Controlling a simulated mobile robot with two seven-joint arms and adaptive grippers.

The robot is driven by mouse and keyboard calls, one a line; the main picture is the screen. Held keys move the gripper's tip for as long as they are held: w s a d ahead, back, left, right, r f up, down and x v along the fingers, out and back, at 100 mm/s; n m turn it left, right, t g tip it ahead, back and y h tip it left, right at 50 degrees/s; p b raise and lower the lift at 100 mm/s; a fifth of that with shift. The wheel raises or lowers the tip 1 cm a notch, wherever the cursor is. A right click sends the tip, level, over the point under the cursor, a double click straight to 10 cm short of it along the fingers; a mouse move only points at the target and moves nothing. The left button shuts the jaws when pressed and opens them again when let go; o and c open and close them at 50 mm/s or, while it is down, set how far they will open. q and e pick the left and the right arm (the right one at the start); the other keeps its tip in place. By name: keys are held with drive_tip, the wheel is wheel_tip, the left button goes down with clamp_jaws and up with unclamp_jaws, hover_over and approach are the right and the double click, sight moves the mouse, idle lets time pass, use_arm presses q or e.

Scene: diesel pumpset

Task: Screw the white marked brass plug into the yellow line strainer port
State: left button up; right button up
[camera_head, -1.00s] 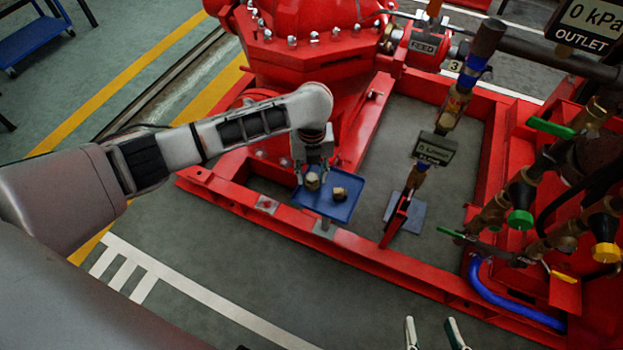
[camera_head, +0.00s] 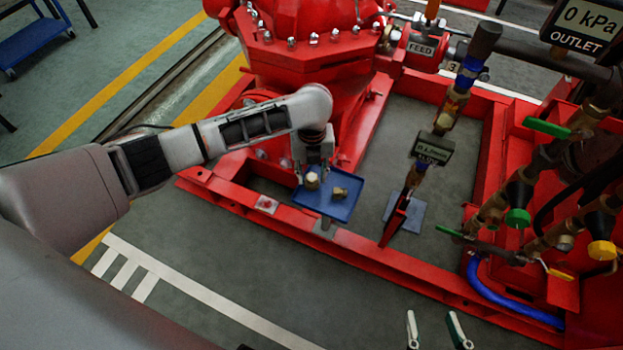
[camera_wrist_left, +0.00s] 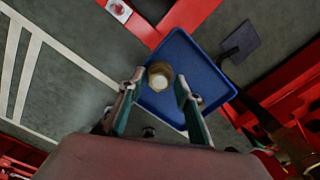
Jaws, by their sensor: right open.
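Two brass plugs are on the blue tray (camera_head: 345,210). The left plug (camera_head: 312,180) looks upright; in the left wrist view this plug (camera_wrist_left: 160,75) shows a pale top. The other plug (camera_head: 340,193) looks tipped on its side; I cannot make it out in the wrist view. My left gripper (camera_head: 312,174) is over the tray, its open fingers (camera_wrist_left: 159,84) either side of the pale-topped plug with small gaps. My right gripper (camera_head: 436,330) is open and empty at the bottom edge. The yellow-capped line with its strainer (camera_head: 575,236) is at right; its port is too small to tell.
The red skid frame (camera_head: 360,255) runs around the tray and pipework. A green-capped line (camera_head: 517,217) lies left of the yellow one. A small display (camera_head: 433,149) stands on a pipe between tray and lines. A blue hose (camera_head: 500,300) curves low at right.

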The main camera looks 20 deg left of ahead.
sight(312, 177)
drive_tip(key=shift+r, duration=0.1)
use_arm(q)
clamp_jaws()
use_arm(e)
drive_tip(key=shift+r, duration=0.1)
use_arm(q)
drive_tip(key=shift+r, duration=0.15)
use_arm(e)
drive_tip(key=shift+w+r, duration=0.1)
drive_tip(key=shift+w, duration=0.05)
use_arm(q)
drive_tip(key=shift+w+r+p, duration=0.1)
drive_tip(key=shift+r+p, duration=0.2)
drive_tip(key=shift+r, duration=0.1)
drive_tip(key=shift+r+p, duration=0.95)
drive_tip(key=shift+r, duration=0.35)
use_arm(e)
drive_tip(key=shift+t, duration=0.5)
drive_tip(key=shift+w+r, duration=0.3)
drive_tip(key=shift+r, duration=0.5)
drive_tip(key=shift+w+r, duration=0.25)
drive_tip(key=shift+r, duration=0.55)
drive_tip(key=shift+w+r, duration=0.3)
drive_tip(key=shift+r, duration=0.5)
